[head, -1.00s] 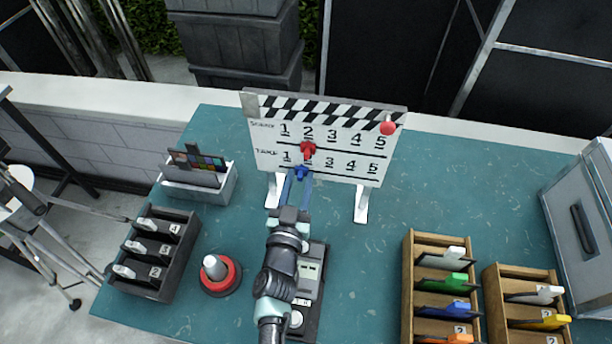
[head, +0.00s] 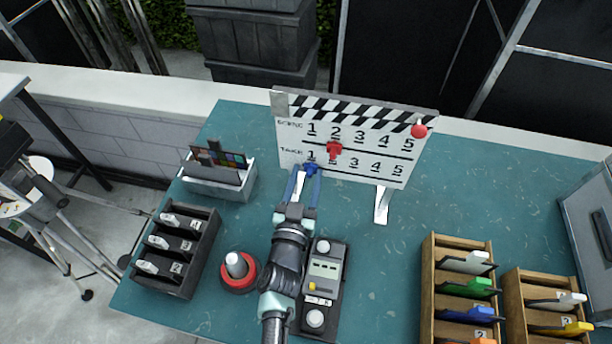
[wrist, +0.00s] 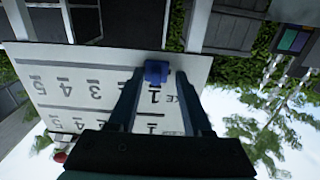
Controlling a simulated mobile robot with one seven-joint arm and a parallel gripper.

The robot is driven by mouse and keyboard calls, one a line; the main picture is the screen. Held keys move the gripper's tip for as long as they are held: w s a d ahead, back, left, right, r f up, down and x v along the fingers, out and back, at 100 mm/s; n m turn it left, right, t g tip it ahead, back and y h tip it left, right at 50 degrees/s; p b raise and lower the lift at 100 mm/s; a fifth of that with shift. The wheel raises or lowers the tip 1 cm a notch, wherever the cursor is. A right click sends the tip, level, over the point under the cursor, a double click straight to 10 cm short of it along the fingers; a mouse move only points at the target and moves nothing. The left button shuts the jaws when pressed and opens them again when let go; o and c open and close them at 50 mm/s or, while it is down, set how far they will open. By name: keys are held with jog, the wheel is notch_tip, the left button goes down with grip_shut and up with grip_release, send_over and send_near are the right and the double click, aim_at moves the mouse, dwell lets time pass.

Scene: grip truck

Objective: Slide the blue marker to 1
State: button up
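The white slate board (head: 388,184) stands on the teal table, with a scene row above a take row. The blue marker (head: 311,168) is on the lower line, just below the take row's 1; it also shows in the wrist view (wrist: 156,72) beside the 1. My gripper (head: 308,172) reaches up to the board from below. Its fingers are apart and straddle the marker. In the wrist view my gripper (wrist: 161,75) has the marker against its left finger, with a small gap at the right finger. The red marker (head: 334,150) sits under the scene row's 2 and partly covers the take row's 2.
A grey box with a colour chart (head: 232,185) stands left of the board. A black tag rack (head: 208,240), a red-based button (head: 238,268) and a control box (head: 325,270) flank my arm. Wooden racks (head: 428,285) are at right. The table right of the board is clear.

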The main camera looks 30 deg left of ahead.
jog(key=b+v, duration=0.1)
jog(key=v, duration=1.2)
jog(key=shift+w+r, duration=0.1)
jog(key=w+d+r+t+y, duration=0.15)
jog(key=w+r, duration=0.25)
jog(key=r, duration=0.7)
jog(key=w+d+r+t, duration=0.15)
jog(key=w+r, duration=0.25)
jog(key=r, duration=0.6)
jog(key=w+r+t, duration=0.2)
jog(key=w+r, duration=0.2)
jog(key=r, duration=0.7)
jog(key=s+d+r+m+t+h, duration=0.1)
jog(key=s+d+r+h, duration=0.1)
jog(key=r, duration=0.7)
jog(key=s+d+r+m+t+h, duration=0.1)
jog(key=s+d+r, duration=0.4)
jog(key=r, duration=0.5)
jog(key=s+d+r+m+t+h, duration=0.1)
jog(key=s+d+r+t+h, duration=0.2)
jog(key=d+r, duration=0.3)
notch_tip(320, 180, up, 3)
jog(key=shift+s+d+r, duration=0.15)
jog(key=shift+s+d, duration=0.25)
jog(key=shift+h, duration=0.25)
